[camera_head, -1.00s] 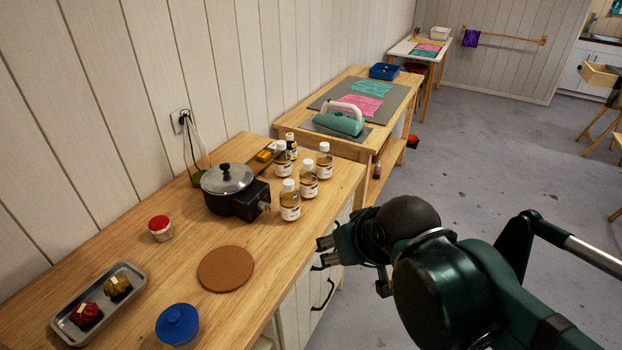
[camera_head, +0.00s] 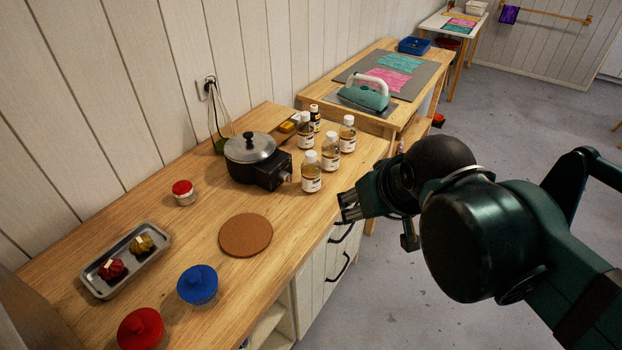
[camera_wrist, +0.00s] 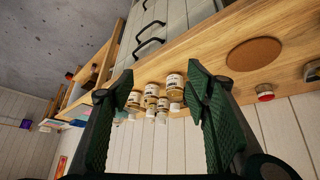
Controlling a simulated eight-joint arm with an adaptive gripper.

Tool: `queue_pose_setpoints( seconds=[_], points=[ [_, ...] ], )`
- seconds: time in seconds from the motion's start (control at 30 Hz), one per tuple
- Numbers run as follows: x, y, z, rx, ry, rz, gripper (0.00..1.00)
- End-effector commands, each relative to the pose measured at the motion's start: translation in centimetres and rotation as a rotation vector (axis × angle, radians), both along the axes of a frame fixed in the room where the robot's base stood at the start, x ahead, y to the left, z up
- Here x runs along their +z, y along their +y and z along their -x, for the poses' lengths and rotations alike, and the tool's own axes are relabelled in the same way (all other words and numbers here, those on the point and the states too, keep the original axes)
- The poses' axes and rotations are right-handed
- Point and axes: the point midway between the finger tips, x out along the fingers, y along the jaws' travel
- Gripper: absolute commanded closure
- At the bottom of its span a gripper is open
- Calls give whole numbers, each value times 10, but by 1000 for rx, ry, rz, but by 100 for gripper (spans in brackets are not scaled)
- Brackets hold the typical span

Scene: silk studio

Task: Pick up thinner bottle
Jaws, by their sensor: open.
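Several white-capped bottles of amber liquid with white labels stand upright in a cluster on the wooden counter: a front bottle (camera_head: 312,177), a middle bottle (camera_head: 331,155), a right bottle (camera_head: 347,137) and a back-left bottle (camera_head: 305,132). I cannot read which one holds thinner. My gripper (camera_head: 347,206) is beside the counter's front edge, apart from the bottles. In the wrist view my open gripper (camera_wrist: 160,78) has nothing between its fingers; the bottle cluster (camera_wrist: 173,92) shows beyond them, partly overlapping.
A black pot cooker (camera_head: 255,165) stands left of the bottles. A cork mat (camera_head: 246,235), a red-lidded jar (camera_head: 184,192), a metal tray (camera_head: 125,262) and a blue-lidded pot (camera_head: 198,284) lie nearer. An iron (camera_head: 365,94) rests on the table behind.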

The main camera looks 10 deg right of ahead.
Motion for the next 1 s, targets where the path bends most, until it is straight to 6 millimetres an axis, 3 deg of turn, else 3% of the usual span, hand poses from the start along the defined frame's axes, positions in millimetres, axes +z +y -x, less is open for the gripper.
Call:
queue_pose_setpoints(
  seconds=[0.47,1.0],
  points=[
    [-6,-9,-23,156,70,203,52],
    [-12,-26,-80,475,239,636,52]
  ],
)
